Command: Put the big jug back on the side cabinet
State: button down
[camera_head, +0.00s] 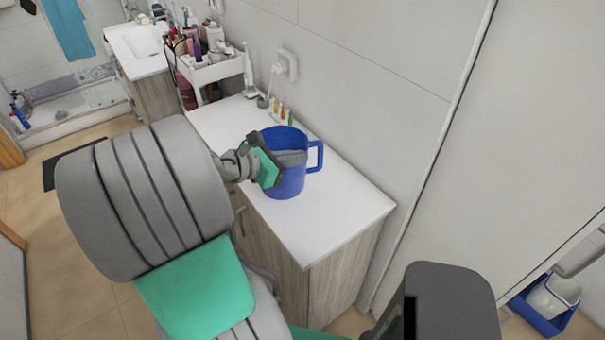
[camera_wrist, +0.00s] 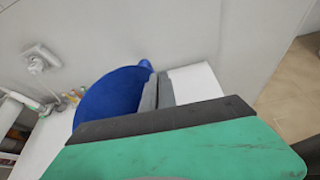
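The big blue jug (camera_head: 288,182) is upright over the white top of the side cabinet (camera_head: 335,215), near its middle. It looks to rest there, but I cannot be sure of contact. Its handle (camera_head: 317,157) points right, away from my arm. My gripper (camera_head: 278,163) is at the jug's left side and rim, and a grey part shows inside the jug's mouth. In the wrist view, the jug (camera_wrist: 108,98) lies just beyond the green and black gripper body, beside the grey fingers (camera_wrist: 157,92). Whether the fingers pinch the jug's wall is hidden.
Small coloured bottles (camera_head: 282,113) and an electric toothbrush (camera_head: 249,75) stand at the cabinet's back, near a wall socket (camera_head: 288,65). A white cart (camera_head: 215,70) with cosmetics is beyond. The wall runs close behind the jug. The cabinet top's near right is clear.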

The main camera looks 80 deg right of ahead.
aim_at(303, 169)
jog(key=f, duration=0.2)
jog(key=d+f, duration=0.1)
jog(key=f, duration=0.1)
jog(key=s+d+f, duration=0.1)
jog(key=f, duration=0.1)
jog(key=shift+s, duration=0.2)
jog(key=c, duration=1.7)
grip_release()
